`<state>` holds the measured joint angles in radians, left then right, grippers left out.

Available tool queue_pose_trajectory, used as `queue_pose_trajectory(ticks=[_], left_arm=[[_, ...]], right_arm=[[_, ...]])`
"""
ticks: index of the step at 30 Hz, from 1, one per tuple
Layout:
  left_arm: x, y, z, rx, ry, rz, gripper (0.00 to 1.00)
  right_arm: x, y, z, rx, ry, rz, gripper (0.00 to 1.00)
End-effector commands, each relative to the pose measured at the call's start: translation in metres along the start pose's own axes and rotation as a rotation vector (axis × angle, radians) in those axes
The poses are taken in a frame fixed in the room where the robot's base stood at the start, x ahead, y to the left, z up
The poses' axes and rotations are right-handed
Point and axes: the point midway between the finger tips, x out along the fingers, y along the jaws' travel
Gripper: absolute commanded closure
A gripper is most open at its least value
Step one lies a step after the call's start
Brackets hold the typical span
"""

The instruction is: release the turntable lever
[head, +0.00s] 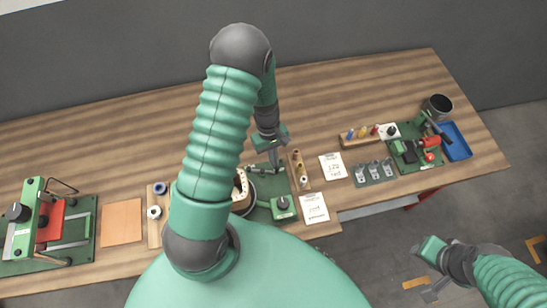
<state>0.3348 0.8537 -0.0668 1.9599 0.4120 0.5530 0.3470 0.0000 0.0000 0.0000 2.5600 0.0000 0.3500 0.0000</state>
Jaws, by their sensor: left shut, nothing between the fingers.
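The turntable (252,205) stands on a green base plate (266,215) near the middle of the bench, mostly hidden behind my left arm. A dark knob on a grey-green block (283,204) sits at the plate's right side. I cannot make out the lever clearly. My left gripper (274,163) is shut and empty, pointing down over the back part of the plate. Whether it touches anything there is unclear. My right gripper (424,266) is off the bench at the lower right, and its jaws are too unclear to judge.
A wooden block with pegs (299,170) and a paper card (314,208) lie just right of the plate. A green-red press (48,222) stands far left. The bench's back is clear.

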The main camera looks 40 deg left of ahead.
Motion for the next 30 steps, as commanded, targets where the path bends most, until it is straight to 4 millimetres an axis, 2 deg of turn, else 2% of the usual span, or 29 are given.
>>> queue_pose_trajectory(ticks=[11,14,20,30], left_arm=[[0.000,0.000,0.000,-0.001,0.000,0.000,1.00],[-0.006,0.001,-0.001,-0.001,0.002,0.002,1.00],[-0.043,0.001,-0.002,0.001,0.005,0.004,1.00],[-0.127,0.002,-0.002,0.001,0.003,0.003,1.00]], right_arm=[[0.000,0.000,0.000,0.000,0.000,0.000,0.64],[0.001,0.000,0.000,0.000,0.000,0.000,0.64],[0.005,0.000,0.001,0.000,0.000,0.000,0.64],[0.013,0.000,0.003,0.000,0.000,0.000,0.64]])
